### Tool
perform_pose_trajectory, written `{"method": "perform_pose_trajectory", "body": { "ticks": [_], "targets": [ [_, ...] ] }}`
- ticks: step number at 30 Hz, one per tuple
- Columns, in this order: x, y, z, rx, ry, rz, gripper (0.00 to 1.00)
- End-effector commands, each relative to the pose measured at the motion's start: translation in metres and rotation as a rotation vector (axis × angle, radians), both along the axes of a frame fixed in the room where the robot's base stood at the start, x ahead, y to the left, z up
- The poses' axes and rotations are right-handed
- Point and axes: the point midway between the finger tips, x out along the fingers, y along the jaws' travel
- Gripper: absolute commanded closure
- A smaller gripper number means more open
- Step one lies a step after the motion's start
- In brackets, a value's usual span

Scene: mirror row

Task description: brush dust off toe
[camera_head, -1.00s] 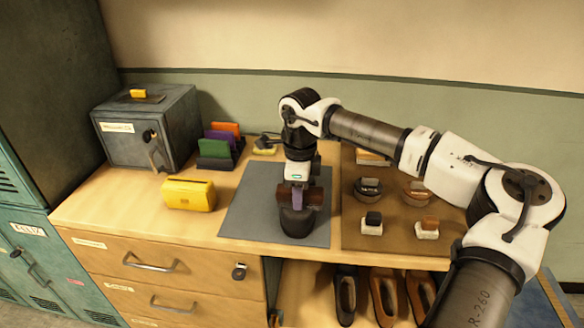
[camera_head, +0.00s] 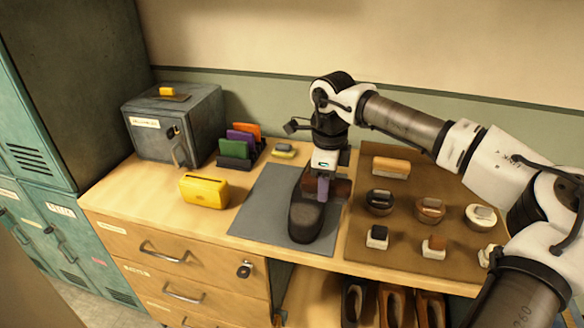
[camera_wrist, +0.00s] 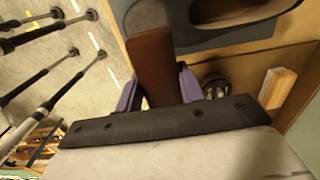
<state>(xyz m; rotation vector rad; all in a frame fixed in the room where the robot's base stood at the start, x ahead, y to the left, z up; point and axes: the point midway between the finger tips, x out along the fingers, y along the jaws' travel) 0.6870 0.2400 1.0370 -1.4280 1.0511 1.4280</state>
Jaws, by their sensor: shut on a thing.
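A dark shoe (camera_head: 305,222) stands on the grey mat (camera_head: 262,205), its rounded toe pointing toward the front edge of the bench. My gripper (camera_head: 323,189), with purple fingers, is above the rear part of the shoe, behind and slightly right of the toe. It is shut on a brown brush (camera_head: 342,187). In the wrist view the brush (camera_wrist: 153,65) sits between the purple fingers, and part of the dark shoe (camera_wrist: 240,8) shows at the top. My gripper hides part of the shoe. I cannot tell whether the brush touches the shoe, nor see dust clearly.
A brown mat (camera_head: 405,212) at right holds several tins, small brushes and an orange-topped block (camera_head: 391,167). A yellow box (camera_head: 204,192), a rack of coloured cards (camera_head: 239,147) and a grey metal box (camera_head: 172,125) stand left. Shoes (camera_head: 390,305) sit on the shelf below.

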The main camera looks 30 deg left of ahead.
Motion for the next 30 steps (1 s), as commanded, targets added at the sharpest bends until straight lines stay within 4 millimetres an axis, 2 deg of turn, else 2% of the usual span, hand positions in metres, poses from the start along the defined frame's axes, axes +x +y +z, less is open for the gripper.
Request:
{"method": "perform_pose_trajectory", "body": {
  "ticks": [3, 8, 30],
  "targets": [
    [-0.003, 0.003, 0.015, 0.000, -0.001, 0.001, 0.87],
    [-0.007, 0.006, 0.024, 0.000, 0.000, 0.002, 0.87],
    [-0.007, 0.007, 0.025, 0.001, 0.000, 0.001, 0.87]
  ]
}}
